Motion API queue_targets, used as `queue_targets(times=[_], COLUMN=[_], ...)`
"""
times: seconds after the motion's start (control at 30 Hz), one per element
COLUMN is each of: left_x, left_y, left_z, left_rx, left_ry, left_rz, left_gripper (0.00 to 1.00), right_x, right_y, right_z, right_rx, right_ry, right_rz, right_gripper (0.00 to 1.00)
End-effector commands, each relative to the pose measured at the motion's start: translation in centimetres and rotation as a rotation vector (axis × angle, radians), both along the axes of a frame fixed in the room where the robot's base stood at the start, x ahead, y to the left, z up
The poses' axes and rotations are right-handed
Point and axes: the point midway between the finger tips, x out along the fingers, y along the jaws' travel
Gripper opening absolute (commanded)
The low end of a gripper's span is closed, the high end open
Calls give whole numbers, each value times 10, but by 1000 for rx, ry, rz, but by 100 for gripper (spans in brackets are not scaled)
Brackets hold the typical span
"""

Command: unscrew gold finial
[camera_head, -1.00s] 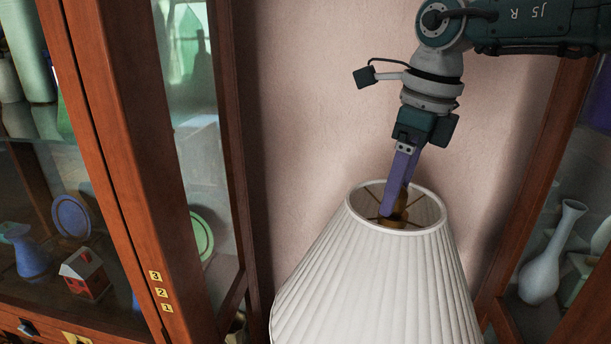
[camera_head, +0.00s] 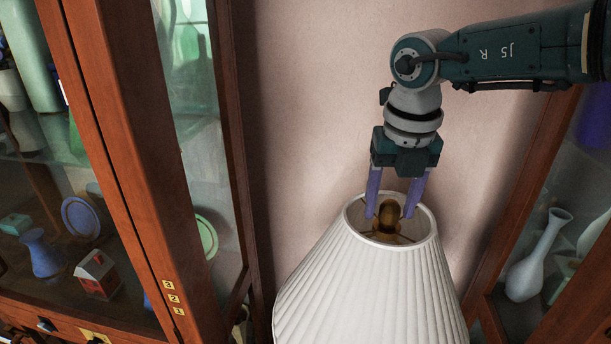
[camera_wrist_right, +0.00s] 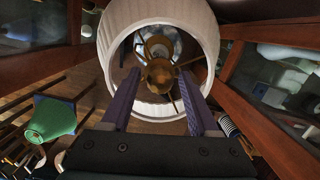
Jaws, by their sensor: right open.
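The gold finial (camera_head: 389,215) stands at the middle of the top opening of a white pleated lampshade (camera_head: 375,285). In the right wrist view the finial (camera_wrist_right: 160,71) shows at the centre of the shade's ring (camera_wrist_right: 111,60), with thin spokes around it. My right gripper (camera_head: 392,214) is open, one purple finger on each side of the finial, with a gap on both sides. In the wrist view its fingers (camera_wrist_right: 160,95) point toward the finial. Whether they reach down level with it I cannot tell exactly. My left gripper is not in view.
A wooden glass cabinet (camera_head: 120,130) stands on the left, with a blue vase (camera_head: 42,256) and a small red house (camera_head: 97,276) inside. Another cabinet (camera_head: 520,180) on the right holds a pale vase (camera_head: 538,262). Bare wall (camera_head: 310,110) lies behind the lamp.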

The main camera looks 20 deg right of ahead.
Motion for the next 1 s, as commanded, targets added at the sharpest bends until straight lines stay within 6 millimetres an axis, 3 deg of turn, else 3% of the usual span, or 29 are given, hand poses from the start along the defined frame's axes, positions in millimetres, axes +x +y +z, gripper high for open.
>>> queue_targets(times=[0.5, 0.73, 0.87, 1.0], left_x=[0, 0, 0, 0], left_y=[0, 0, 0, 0], left_z=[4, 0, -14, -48], left_rx=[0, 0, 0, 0], left_ry=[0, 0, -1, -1], left_rz=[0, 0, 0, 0], left_gripper=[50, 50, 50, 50], right_x=[0, 1, 1, 2], right_y=[0, 0, 1, 1], right_z=[-1, -1, -5, -11], right_rx=[-1, 0, 1, 2], right_ry=[-1, -1, -2, -5], right_rz=[-577, -702, -921, -1263], right_gripper=[61, 61, 61, 61])
